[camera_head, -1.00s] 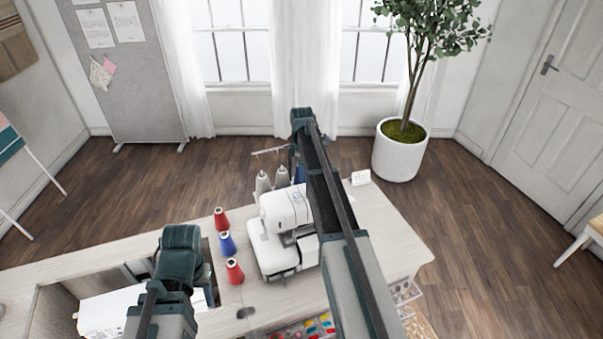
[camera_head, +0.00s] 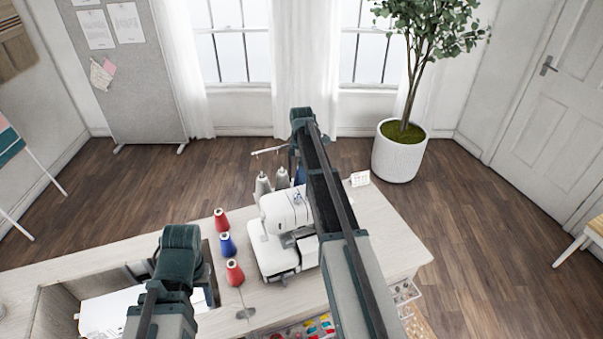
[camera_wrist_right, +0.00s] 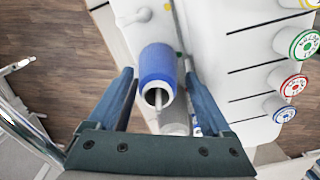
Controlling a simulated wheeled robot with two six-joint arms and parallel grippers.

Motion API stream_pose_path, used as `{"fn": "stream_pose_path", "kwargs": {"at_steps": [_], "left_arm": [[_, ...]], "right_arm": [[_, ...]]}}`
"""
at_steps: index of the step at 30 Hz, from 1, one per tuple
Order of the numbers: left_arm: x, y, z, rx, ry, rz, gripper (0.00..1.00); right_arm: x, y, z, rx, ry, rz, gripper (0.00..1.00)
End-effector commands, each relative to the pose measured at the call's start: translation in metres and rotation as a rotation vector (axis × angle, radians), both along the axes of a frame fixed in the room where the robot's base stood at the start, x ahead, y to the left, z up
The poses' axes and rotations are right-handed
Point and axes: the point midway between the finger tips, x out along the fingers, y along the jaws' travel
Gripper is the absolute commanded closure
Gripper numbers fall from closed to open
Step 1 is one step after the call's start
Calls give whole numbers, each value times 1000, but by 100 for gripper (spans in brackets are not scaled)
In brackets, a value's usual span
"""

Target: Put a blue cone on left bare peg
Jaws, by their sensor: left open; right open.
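A blue cone (camera_wrist_right: 157,64) is between the spread fingers of my open right gripper (camera_wrist_right: 158,80) in the right wrist view, with a gap to each finger. A thin pale peg shows in its hollow end. This blue cone (camera_head: 299,176) is mostly hidden behind my right arm in the head view. Beside it stand two grey cones, a left one (camera_head: 262,184) and a right one (camera_head: 282,178). Another blue cone (camera_head: 227,244) stands on the table between two red cones (camera_head: 221,219) (camera_head: 234,271). I cannot make out a bare peg. My left gripper is hidden behind its arm.
A white serger (camera_head: 280,240) stands right of the table cones. My right arm passes over its right side. A cabinet opening with a white machine (camera_head: 105,314) is at the lower left. A small white card (camera_head: 360,179) stands at the table's back right.

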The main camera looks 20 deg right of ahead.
Motion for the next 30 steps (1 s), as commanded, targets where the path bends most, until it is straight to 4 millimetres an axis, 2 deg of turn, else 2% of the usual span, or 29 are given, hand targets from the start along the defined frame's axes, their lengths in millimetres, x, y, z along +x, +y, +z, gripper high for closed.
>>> {"fn": "stream_pose_path", "kwargs": {"at_steps": [1,21,25,30], "left_arm": [[0,0,9,0,0,0,50],[0,0,106,-2,0,14,50],[-1,0,122,-2,1,13,50],[-1,0,132,-2,2,11,50]], "right_arm": [[3,-1,9,-1,-4,0,1],[1,0,106,-1,-4,0,1],[1,0,122,-1,-4,0,1],[1,0,132,-1,-4,0,1]]}}
